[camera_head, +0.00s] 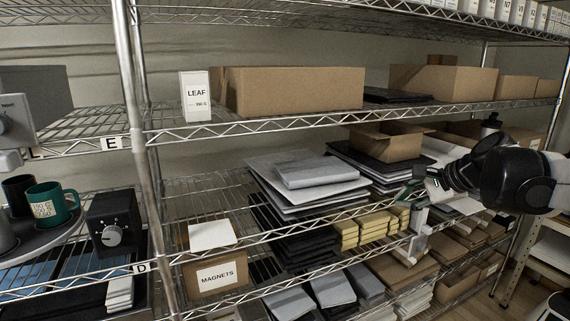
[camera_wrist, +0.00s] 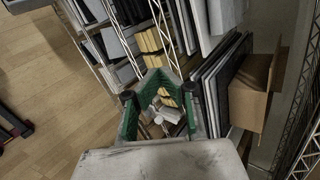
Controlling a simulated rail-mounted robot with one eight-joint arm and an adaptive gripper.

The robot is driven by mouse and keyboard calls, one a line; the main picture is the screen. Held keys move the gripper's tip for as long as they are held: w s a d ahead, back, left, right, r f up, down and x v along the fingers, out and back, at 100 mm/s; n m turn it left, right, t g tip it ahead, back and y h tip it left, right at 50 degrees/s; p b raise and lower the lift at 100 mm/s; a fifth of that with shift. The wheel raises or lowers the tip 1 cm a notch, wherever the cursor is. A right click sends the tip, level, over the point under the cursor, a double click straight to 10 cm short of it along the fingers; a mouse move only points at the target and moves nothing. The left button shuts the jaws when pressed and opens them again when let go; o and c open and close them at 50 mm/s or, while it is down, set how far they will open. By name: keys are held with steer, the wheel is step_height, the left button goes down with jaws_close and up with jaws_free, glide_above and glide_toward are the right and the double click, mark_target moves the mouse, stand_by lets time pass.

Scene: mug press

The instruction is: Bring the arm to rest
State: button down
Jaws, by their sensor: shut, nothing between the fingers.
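My gripper (camera_head: 405,192) is at the right of the head view, in front of the middle shelf, with my dark arm reaching in from the right edge. In the wrist view my gripper (camera_wrist: 157,74) shows its green-lined fingers coming together at the tips, shut with nothing held. Behind it in the head view are stacked dark and grey flat packs (camera_head: 375,172) and yellow packs (camera_head: 372,227). I cannot tell the exact gap between my fingers and the shelf edge.
Wire shelving (camera_head: 300,120) fills the head view. An open cardboard box (camera_head: 385,147) sits on the flat stack. Two green and dark mugs, the green one (camera_head: 52,204) nearer, stand on a round tray (camera_head: 40,240) at left. Open wooden floor (camera_wrist: 45,110) shows in the wrist view.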

steer(key=s+a+f+n+h, duration=0.1)
steer(key=s+a+f+n, duration=0.2)
steer(key=s, duration=0.6)
steer(key=s+a+f+n+h, duration=0.2)
steer(key=s+n, duration=0.4)
steer(key=s, duration=0.3)
steer(key=s+a+f+n+g+h, duration=0.1)
steer(key=s+a+f+n, duration=0.3)
steer(key=s, duration=0.5)
steer(key=shift+f+n+h, duration=0.4)
steer(key=shift+f+n, duration=0.4)
steer(key=shift+f, duration=0.05)
steer(key=shift+s, duration=0.1)
